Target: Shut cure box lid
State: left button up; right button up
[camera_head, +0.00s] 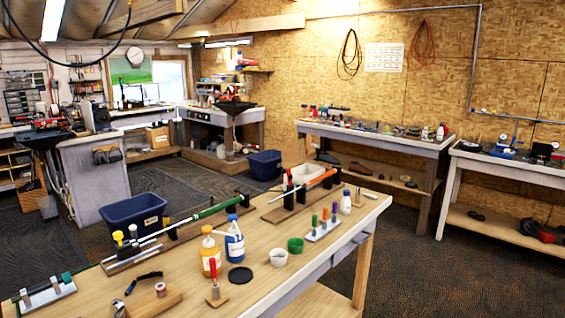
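I cannot make out a cure box or its lid for certain in the head view. On the near wooden bench (329,258), a golf club with a green grip (213,209) lies across a stand. A second club with an orange grip (322,178) rests on another stand farther back. A small white open bin (306,175) shows behind the second club; I cannot tell whether it has a lid. Neither of my grippers is in view.
The near bench also holds an orange bottle (210,256), a blue bottle (234,243), a green cup (295,245), a white cup (278,257) and a black disc (240,276). Blue bins (133,212) (265,164) stand beyond it. Open floor (430,265) lies at right.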

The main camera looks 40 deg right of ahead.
aim_at(293, 153)
jog(key=i+l+z, duration=0.15)
jog(key=l+z, duration=0.25)
jog(key=i+l+z, duration=0.2)
jog(key=l+z, duration=0.15)
jog(key=i+l+z, duration=0.25)
jog(key=l+z, duration=0.15)
jog(key=i+l+z, duration=0.7)
jog(key=i+z, duration=0.35)
jog(key=i+l+z, duration=0.1)
jog(key=i+z, duration=0.3)
jog(key=i+u, duration=0.15)
jog(key=i, duration=1.2)
jog(key=i+u, duration=0.15)
jog(key=i, duration=0.55)
jog(key=i+l+u, duration=0.15)
jog(key=i, duration=0.5)
jog(key=i+u, duration=0.7)
jog(key=u, duration=0.15)
jog(key=i+l+u, duration=0.15)
jog(key=i+u, duration=0.25)
jog(key=i+j+u, duration=0.2)
jog(key=i+u, duration=1.4)
jog(key=i+l+u, duration=0.1)
jog(key=i+u, duration=0.3)
jog(key=i+l+u, duration=0.2)
jog(key=u, duration=0.15)
jog(key=i, duration=0.1)
